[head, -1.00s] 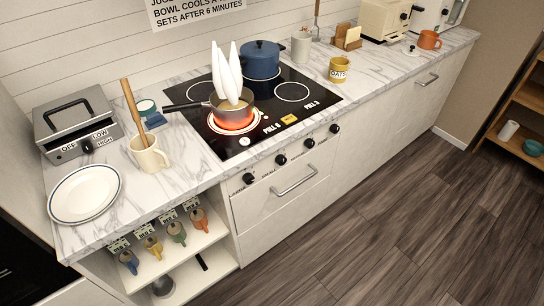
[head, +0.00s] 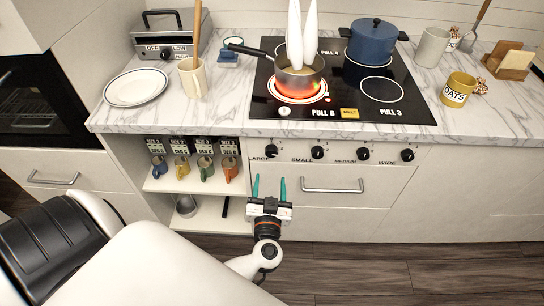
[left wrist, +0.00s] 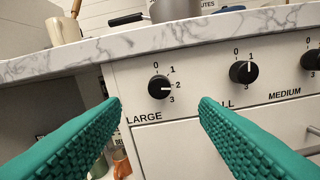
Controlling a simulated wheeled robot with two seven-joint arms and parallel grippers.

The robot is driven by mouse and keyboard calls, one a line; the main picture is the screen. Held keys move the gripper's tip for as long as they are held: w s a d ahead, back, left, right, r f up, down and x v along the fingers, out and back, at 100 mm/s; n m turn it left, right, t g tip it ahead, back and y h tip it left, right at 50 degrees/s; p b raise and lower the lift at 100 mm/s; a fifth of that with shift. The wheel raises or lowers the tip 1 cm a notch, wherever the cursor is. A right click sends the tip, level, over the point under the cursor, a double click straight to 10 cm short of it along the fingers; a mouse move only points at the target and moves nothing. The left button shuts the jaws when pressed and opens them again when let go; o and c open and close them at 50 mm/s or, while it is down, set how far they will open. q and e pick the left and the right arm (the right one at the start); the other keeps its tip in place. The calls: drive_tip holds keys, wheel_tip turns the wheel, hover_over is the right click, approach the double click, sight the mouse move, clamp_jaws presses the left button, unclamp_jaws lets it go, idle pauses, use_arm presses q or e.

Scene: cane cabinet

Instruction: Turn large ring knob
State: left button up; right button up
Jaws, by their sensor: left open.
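The large ring knob (head: 271,151) is a round black knob above the word LARGE, leftmost on the white front panel below the stove. It also shows in the left wrist view (left wrist: 160,87), with its white mark to the right, near the 2. My left gripper (head: 269,186) has two teal fingers pointing up toward the panel, spread and empty. In the left wrist view its fingertips (left wrist: 160,104) lie on either side of the knob in the picture, apart from it. My right gripper is not in view.
The small ring knob (left wrist: 243,71) is right of the large one, and further knobs follow. A drawer handle (head: 332,190) is below them. On the stove (head: 341,114), a saucepan (head: 299,77) stands over a glowing ring. An open shelf with mugs is at the left.

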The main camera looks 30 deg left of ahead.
sight(271, 154)
use_arm(q)
drive_tip(key=x, duration=1.1)
drive_tip(key=shift+c, duration=0.5)
drive_tip(key=shift+s, duration=0.1)
drive_tip(key=c, duration=0.9)
